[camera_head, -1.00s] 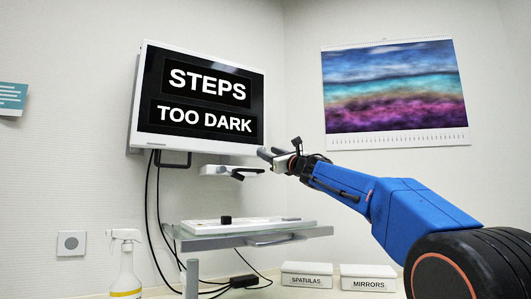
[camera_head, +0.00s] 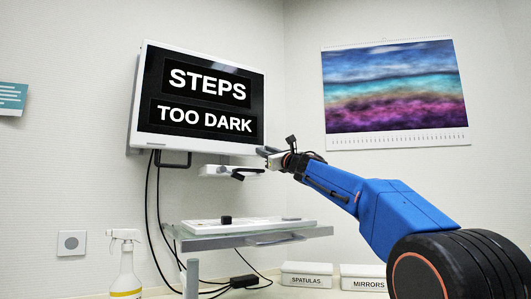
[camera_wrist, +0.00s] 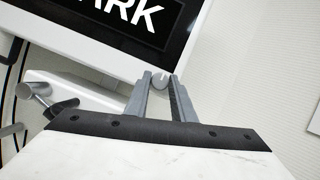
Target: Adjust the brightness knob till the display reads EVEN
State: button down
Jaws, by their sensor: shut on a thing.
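The display (camera_head: 200,98) is a white-framed monitor on the wall with a black screen that reads "STEPS" and "TOO DARK". Its lower corner also shows in the wrist view (camera_wrist: 92,45). The brightness knob (camera_wrist: 160,79) is a small round grey piece with a dark notch, at the display's lower edge. My gripper (camera_wrist: 161,82) is shut on the knob, with one grey fingertip on each side of it. In the head view my gripper (camera_head: 268,154) reaches the display's lower right corner from the right. The knob cannot be made out there.
A white bracket (camera_head: 213,170) with a dark handle is below the display. A shelf (camera_head: 215,242) holds a flat white panel. A spray bottle (camera_head: 125,265) stands at lower left. Boxes labelled SPATULAS (camera_head: 306,279) and MIRRORS (camera_head: 362,282) stand below my arm. Cables hang at left.

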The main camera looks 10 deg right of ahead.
jog(key=shift+a+m+t+h, duration=0.1)
jog(key=shift+m+t+h, duration=0.1)
jog(key=shift+m+h, duration=1.15)
jog(key=shift+a+m+t+h, duration=0.15)
jog(key=shift+m+h, duration=0.3)
jog(key=shift+m, duration=1.65)
jog(key=shift+m+t+h, duration=0.25)
jog(key=shift+m+h, duration=0.65)
jog(key=shift+m, duration=0.85)
jog(key=shift+s+r+m+h, duration=0.1)
jog(key=shift+m+h, duration=0.5)
jog(key=shift+m, duration=0.5)
jog(key=c, duration=1.5)
grip_release()
jog(key=v, duration=1.7)
jog(key=shift+s+d, duration=0.1)
jog(key=shift+s, duration=0.15)
